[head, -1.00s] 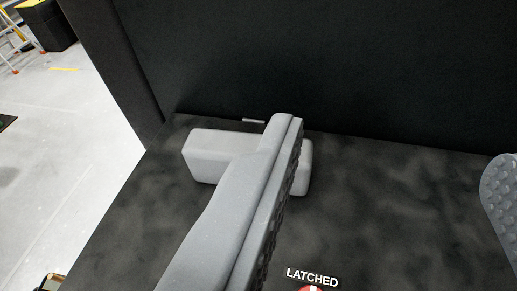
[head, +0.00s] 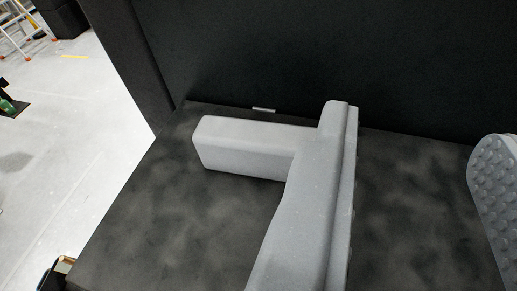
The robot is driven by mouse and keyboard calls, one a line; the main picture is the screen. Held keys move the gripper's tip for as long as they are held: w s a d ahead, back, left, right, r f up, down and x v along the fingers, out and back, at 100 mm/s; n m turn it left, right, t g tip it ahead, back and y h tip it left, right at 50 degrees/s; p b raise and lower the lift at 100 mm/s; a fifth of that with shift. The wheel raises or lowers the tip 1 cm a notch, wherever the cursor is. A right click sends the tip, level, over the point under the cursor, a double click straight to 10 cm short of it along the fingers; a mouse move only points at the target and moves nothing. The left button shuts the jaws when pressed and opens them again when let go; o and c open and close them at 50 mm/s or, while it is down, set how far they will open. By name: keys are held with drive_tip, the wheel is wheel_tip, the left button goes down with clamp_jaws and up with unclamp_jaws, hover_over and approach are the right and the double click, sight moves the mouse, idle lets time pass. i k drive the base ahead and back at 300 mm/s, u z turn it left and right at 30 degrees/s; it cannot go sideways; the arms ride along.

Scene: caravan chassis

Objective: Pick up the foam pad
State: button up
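The foam pad (head: 245,145) is a light grey, rounded block. It lies on the dark surface near the foot of the black wall, left of centre in the head view. My gripper (head: 416,122) is open, with a wide gap between its fingers. Its left finger passes in front of the pad's right end and hides it. I cannot tell whether that finger touches the pad. The right finger, with its studded inner face, is at the right edge. No part of the pad shows between the fingers, where only dark surface is visible.
A tall black wall (head: 300,50) stands behind the pad, with a small light strip (head: 263,110) at its foot. The dark surface (head: 150,200) is clear left of the pad. Beyond its left edge is a pale floor (head: 60,140) with a ladder (head: 15,35).

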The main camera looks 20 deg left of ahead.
sight(264, 150)
drive_tip(key=u, duration=0.05)
drive_tip(key=k, duration=1.05)
drive_tip(key=z, duration=0.45)
drive_tip(key=i, duration=1.4)
drive_tip(key=u, duration=0.05)
